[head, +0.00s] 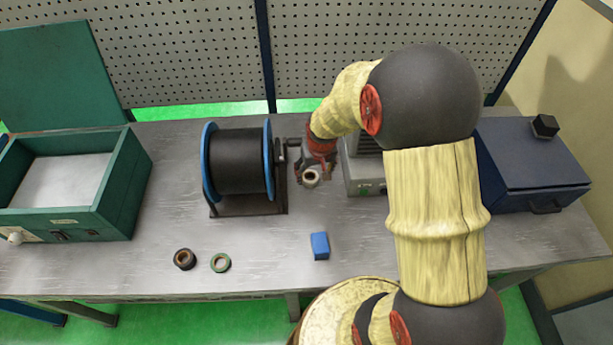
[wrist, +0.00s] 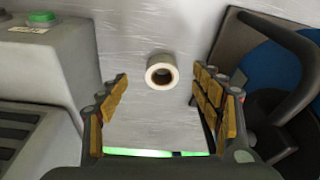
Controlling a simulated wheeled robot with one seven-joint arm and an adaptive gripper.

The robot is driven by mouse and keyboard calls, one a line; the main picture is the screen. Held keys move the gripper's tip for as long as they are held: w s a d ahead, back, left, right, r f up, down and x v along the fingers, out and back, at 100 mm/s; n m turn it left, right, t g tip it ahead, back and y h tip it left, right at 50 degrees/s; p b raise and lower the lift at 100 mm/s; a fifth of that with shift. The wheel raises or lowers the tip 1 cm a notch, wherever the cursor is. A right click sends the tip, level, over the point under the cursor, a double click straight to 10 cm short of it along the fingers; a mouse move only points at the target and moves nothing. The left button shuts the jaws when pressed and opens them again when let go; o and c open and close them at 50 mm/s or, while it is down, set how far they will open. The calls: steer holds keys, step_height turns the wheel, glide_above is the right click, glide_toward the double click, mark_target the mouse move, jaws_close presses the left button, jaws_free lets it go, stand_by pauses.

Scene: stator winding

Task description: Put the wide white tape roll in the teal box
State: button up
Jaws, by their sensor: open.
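The wide white tape roll (wrist: 161,72) lies on the grey table in the wrist view, its dark hole facing up. It also shows in the head view (head: 311,178), just below my gripper (head: 315,168). In the wrist view my gripper (wrist: 160,85) is open, with one padded finger on each side of the roll's line and a clear gap to it. The fingers do not touch the roll. The teal box (head: 125,190) stands at the left end of the table with its lid raised and its pale inside floor visible and empty.
A black spool with blue flanges (head: 238,165) stands between the roll and the teal box. A grey machine (head: 358,175) is close on the roll's other side. A blue box (head: 535,175) stands right.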

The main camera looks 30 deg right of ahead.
mark_target(310, 176)
steer(key=shift+w+d+r, duration=0.1)
steer(key=shift+w+r, duration=0.1)
steer(key=shift+w, duration=0.4)
steer(key=shift+w+f+t, duration=0.1)
steer(key=shift+f+t, duration=0.1)
steer(key=shift+t, duration=0.1)
steer(key=shift+x, duration=0.9)
steer(key=shift+b+x, duration=0.75)
steer(key=shift+x, duration=2)
steer(key=shift+w, duration=0.1)
steer(key=c, duration=1.4)
steer(key=shift+r, duration=0.15)
